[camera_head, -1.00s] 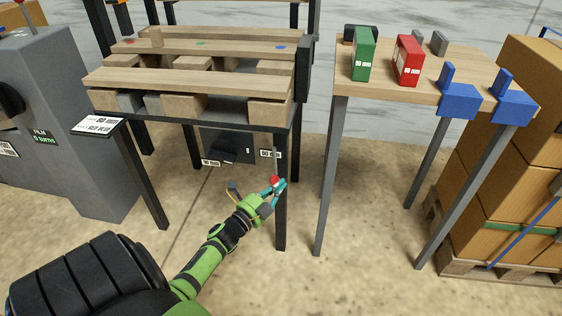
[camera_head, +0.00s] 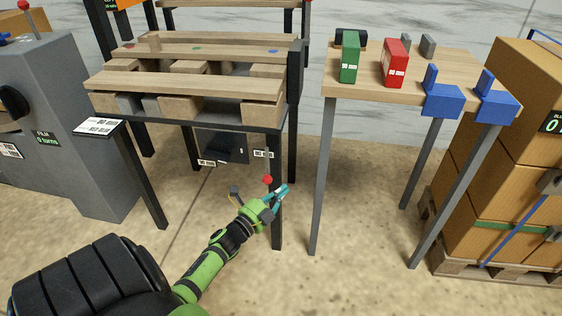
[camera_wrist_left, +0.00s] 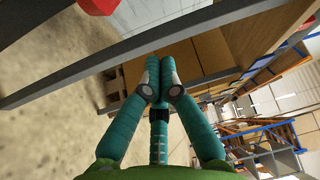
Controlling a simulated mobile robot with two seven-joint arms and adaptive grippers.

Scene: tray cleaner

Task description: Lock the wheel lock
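A red round knob (camera_head: 267,180) shows beside the front right leg of the wooden-topped rack, low under its black frame. No other part is clearly recognisable as the wheel lock, and I cannot tell whether it is locked. My left gripper (camera_head: 283,190), with teal fingers, is just right of and slightly below the knob, in front of the black leg. In the left wrist view its fingertips (camera_wrist_left: 159,88) meet with nothing visible between them. A red piece (camera_wrist_left: 98,5) shows at the top left edge there, apart from the fingers. My right gripper is out of view.
The rack (camera_head: 180,83) stands above the gripper. To the right, a wooden table (camera_head: 375,90) holds green and red boxes and blue brackets. Stacked cartons (camera_head: 500,140) stand on a pallet at far right. A grey machine (camera_head: 55,130) stands at left. Floor between rack and table is clear.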

